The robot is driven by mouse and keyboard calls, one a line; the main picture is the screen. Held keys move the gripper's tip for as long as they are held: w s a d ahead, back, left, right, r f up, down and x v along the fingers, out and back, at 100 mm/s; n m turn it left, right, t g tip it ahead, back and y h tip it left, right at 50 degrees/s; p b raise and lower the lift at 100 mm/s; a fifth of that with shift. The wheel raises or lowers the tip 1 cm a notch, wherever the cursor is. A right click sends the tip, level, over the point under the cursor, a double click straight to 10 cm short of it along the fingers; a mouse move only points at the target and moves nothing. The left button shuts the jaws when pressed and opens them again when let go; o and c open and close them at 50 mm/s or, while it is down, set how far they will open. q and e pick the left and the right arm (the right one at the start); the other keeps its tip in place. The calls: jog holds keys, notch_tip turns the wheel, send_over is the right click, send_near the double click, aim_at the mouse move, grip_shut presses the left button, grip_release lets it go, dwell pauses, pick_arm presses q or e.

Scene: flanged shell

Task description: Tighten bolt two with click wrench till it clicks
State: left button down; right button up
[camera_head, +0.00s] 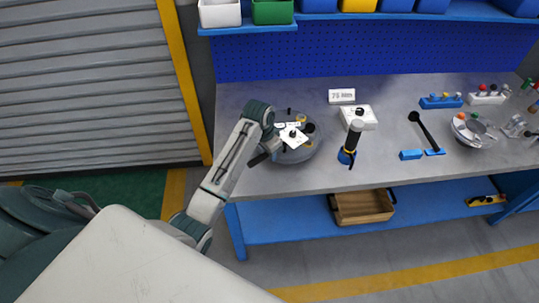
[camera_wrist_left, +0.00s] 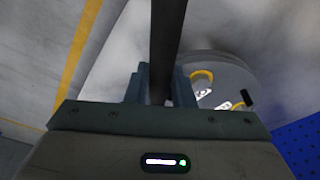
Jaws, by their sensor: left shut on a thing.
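The grey round flanged shell (camera_head: 304,152) sits on the bench near its left end. It also shows in the left wrist view (camera_wrist_left: 235,72), with a yellow ring (camera_wrist_left: 201,76) and small white labels on top. My left gripper (camera_wrist_left: 160,88) is shut on a dark straight bar (camera_wrist_left: 166,40), which looks like the click wrench's handle. The bar runs out of the top of the wrist view, so its working end is hidden. In the head view my left gripper (camera_head: 264,154) is at the shell's left edge. Which bolt is number two cannot be told.
A white box (camera_head: 366,119) and a small sign (camera_head: 341,96) are behind. A black long-handled tool (camera_head: 426,132) and a metal bowl (camera_head: 476,142) are farther right. The front bench edge is clear.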

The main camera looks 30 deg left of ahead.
pick_arm(q)
jog(key=shift+w+r, duration=0.1)
jog(key=shift+r, duration=1.45)
jog(key=shift+f, duration=0.15)
